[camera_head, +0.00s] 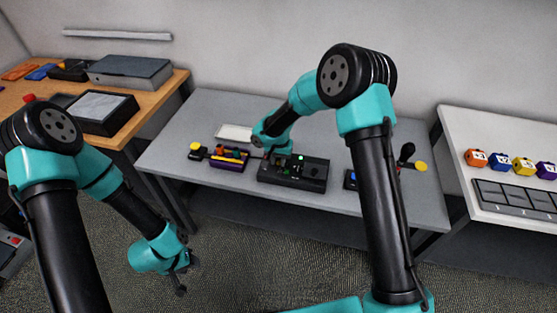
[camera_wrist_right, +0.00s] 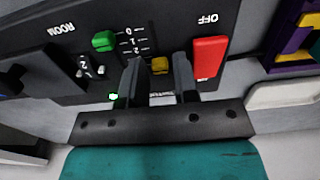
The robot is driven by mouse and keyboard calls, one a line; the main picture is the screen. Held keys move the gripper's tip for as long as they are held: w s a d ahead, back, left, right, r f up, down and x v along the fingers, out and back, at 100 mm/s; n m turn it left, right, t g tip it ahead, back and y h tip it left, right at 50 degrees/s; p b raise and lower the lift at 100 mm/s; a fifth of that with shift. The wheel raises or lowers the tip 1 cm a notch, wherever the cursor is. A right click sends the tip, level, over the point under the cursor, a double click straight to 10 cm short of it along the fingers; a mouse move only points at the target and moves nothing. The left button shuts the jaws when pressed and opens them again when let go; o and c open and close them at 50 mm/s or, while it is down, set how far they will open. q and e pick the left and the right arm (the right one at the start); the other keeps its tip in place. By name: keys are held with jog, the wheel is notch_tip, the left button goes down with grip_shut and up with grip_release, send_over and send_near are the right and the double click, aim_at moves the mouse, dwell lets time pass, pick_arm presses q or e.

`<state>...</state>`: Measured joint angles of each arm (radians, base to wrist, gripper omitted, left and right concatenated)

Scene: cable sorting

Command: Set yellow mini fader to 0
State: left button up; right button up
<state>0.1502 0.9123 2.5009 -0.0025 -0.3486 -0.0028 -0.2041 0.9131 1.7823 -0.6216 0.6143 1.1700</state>
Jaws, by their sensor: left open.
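The black control panel (camera_head: 310,172) lies on the grey table, and its face fills the upper part of the right wrist view. The yellow mini fader (camera_wrist_right: 160,65) is a small knob beside a printed scale, away from the 0 mark. My right gripper (camera_wrist_right: 159,62) is open, with one fingertip on each side of the yellow knob and gaps showing; contact cannot be told. In the head view my right gripper (camera_head: 268,155) is at the panel's left end, partly hidden. My left gripper (camera_head: 181,276) is open and empty, low in front of the table.
A green fader knob (camera_wrist_right: 104,41) and a red OFF switch (camera_wrist_right: 209,57) flank the yellow one. A purple-and-yellow block (camera_head: 230,158) stands left of the panel. A joystick (camera_head: 407,155) is at the right. Side tables hold more objects.

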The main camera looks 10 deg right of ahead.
jog(key=shift+f, duration=0.1)
jog(key=shift+c, duration=0.3)
grip_shut()
